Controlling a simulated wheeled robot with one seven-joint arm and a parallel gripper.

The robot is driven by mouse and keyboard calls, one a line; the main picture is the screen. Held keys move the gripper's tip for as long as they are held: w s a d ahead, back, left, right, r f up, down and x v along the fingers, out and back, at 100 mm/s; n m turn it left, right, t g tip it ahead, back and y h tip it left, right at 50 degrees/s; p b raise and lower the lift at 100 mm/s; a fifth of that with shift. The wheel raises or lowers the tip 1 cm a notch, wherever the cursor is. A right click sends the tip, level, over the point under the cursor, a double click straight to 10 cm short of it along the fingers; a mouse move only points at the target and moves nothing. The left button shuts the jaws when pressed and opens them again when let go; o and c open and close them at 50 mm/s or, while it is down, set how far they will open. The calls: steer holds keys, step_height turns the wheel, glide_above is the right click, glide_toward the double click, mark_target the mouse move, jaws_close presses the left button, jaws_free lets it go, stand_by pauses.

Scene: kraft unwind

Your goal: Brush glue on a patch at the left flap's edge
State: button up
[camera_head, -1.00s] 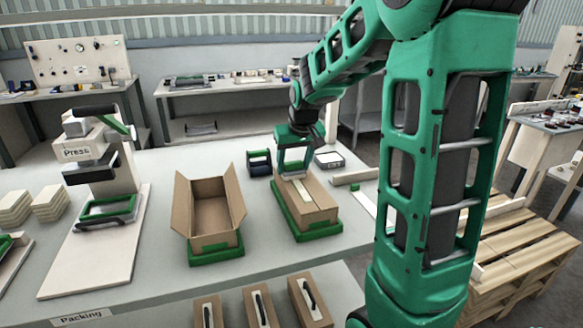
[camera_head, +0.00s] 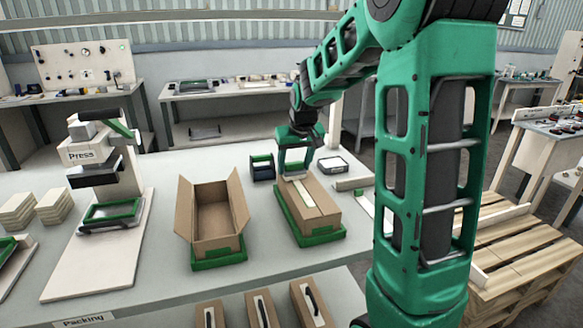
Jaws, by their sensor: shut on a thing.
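An open cardboard box (camera_head: 216,239) stands on a green tray (camera_head: 219,264) in the middle of the table, its flaps spread. Its left flap (camera_head: 185,209) leans outward. To its right, a closed cardboard box (camera_head: 322,226) with a pale strip (camera_head: 304,194) on top sits on another green tray (camera_head: 317,238). My gripper (camera_head: 295,175) is above the far end of the closed box's top, over the pale strip, well away from the open box. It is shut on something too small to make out. I cannot make out a brush or glue.
A dark, green-edged container (camera_head: 262,167) and a pale shallow tray (camera_head: 333,166) stand behind the closed box. The press (camera_head: 93,168) and stacked pale pads (camera_head: 54,207) are at the left. More boxes (camera_head: 264,308) are below the table's front edge.

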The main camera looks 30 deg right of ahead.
mark_target(294, 163)
steer(key=shift+r, duration=2.95)
